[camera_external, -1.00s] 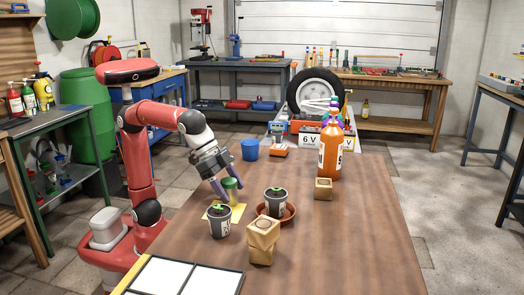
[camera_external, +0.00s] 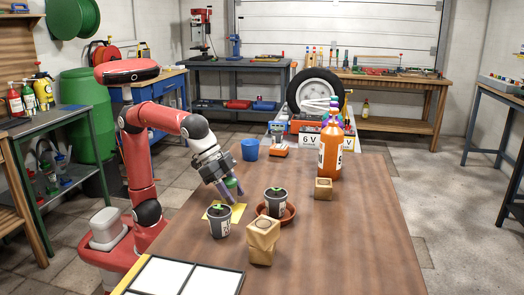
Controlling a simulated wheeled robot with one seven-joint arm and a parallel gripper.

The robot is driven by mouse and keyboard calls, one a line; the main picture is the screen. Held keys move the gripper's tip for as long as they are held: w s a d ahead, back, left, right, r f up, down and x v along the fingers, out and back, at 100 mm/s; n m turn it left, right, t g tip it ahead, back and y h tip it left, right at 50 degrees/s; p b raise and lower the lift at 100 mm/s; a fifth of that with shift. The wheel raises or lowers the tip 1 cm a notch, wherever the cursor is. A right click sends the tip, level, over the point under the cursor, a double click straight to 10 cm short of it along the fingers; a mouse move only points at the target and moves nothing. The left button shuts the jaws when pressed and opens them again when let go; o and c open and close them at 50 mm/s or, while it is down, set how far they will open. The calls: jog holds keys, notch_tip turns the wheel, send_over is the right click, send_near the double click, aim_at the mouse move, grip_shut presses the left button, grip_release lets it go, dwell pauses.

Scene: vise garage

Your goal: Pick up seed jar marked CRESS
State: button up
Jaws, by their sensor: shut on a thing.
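A small green jar (camera_external: 232,186) stands at or just above a yellow sheet (camera_external: 237,212) near the left edge of the brown table. No lettering on it is legible at this size, so I cannot tell whether it is marked CRESS. My gripper (camera_external: 230,191) comes down over it from the upper left. I cannot tell whether the jar touches the sheet.
Near the jar stand a grey seedling pot (camera_external: 220,222), another seedling pot (camera_external: 275,204) in a terracotta saucer (camera_external: 290,213), and a tan block-like thing (camera_external: 263,243). A blue cup (camera_external: 250,150) and orange bottle (camera_external: 329,152) stand farther back. The table's right side is clear.

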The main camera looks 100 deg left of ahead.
aim_at(232, 180)
notch_tip(232, 180, up, 20)
jog(key=p, duration=0.3)
